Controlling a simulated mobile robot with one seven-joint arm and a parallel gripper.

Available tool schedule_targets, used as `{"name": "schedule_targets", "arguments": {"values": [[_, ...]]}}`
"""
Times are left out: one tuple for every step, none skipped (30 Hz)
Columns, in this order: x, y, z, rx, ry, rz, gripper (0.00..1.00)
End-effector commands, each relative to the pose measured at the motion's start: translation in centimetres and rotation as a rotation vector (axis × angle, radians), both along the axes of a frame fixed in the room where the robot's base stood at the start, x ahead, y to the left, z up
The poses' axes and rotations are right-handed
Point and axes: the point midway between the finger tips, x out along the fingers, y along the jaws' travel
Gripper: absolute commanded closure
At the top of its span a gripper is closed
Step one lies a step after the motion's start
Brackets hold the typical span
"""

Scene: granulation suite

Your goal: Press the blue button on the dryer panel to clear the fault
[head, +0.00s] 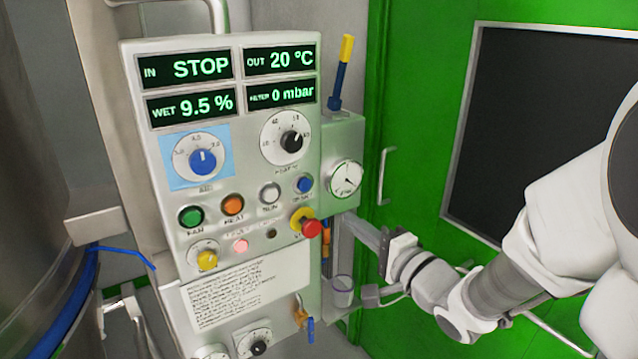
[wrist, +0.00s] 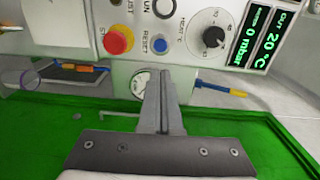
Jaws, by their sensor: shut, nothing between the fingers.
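The dryer panel (head: 250,210) is a pale box with lit displays reading STOP, 20 °C, 9.5 % and 0 mbar. The small blue button (head: 304,184) sits on its right side, above the red stop knob. In the wrist view the blue button (wrist: 159,45) is labelled RESET, beside the red stop knob (wrist: 117,40). My gripper (head: 350,222) is at the panel's right edge, below and right of the blue button. In the wrist view my gripper (wrist: 165,72) is shut and empty, its fingertips just below the button in the picture. I see no contact with the button.
A blue dial (head: 203,161), a black dial (head: 292,141) and green (head: 190,216), orange (head: 233,205) and white (head: 269,193) buttons share the panel. A pinkish lamp (head: 240,246) glows. A gauge box (head: 343,178) adjoins the right side. A green door (head: 420,110) stands behind.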

Motion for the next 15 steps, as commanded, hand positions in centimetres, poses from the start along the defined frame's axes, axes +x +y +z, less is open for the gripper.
{"name": "schedule_targets", "arguments": {"values": [[-0.04, 0.07, -0.06, 0.01, 0.002, 0.005, 1.0], [-0.07, 0.1, -0.04, 0.013, 0.002, 0.007, 1.0], [-0.08, 0.12, -0.01, 0.016, 0.003, 0.008, 1.0], [-0.08, 0.12, 0.0, 0.017, 0.002, 0.008, 1.0], [-0.08, 0.12, 0.01, 0.017, 0.002, 0.008, 1.0], [-0.08, 0.13, 0.02, 0.017, 0.002, 0.008, 1.0], [-0.08, 0.13, 0.02, 0.016, 0.001, 0.008, 1.0], [-0.08, 0.12, 0.02, 0.016, 0.001, 0.008, 1.0], [-0.08, 0.12, 0.02, 0.016, 0.001, 0.008, 1.0], [-0.08, 0.12, 0.03, 0.016, 0.002, 0.008, 1.0], [-0.06, 0.13, 0.03, 0.015, 0.001, 0.007, 1.0], [-0.02, 0.16, 0.06, 0.015, 0.001, 0.008, 1.0], [0.04, 0.2, 0.09, 0.015, 0.001, 0.008, 1.0], [0.13, 0.26, 0.12, 0.015, 0.001, 0.008, 1.0], [0.3, 0.37, 0.17, 0.015, 0.002, 0.009, 1.0]]}}
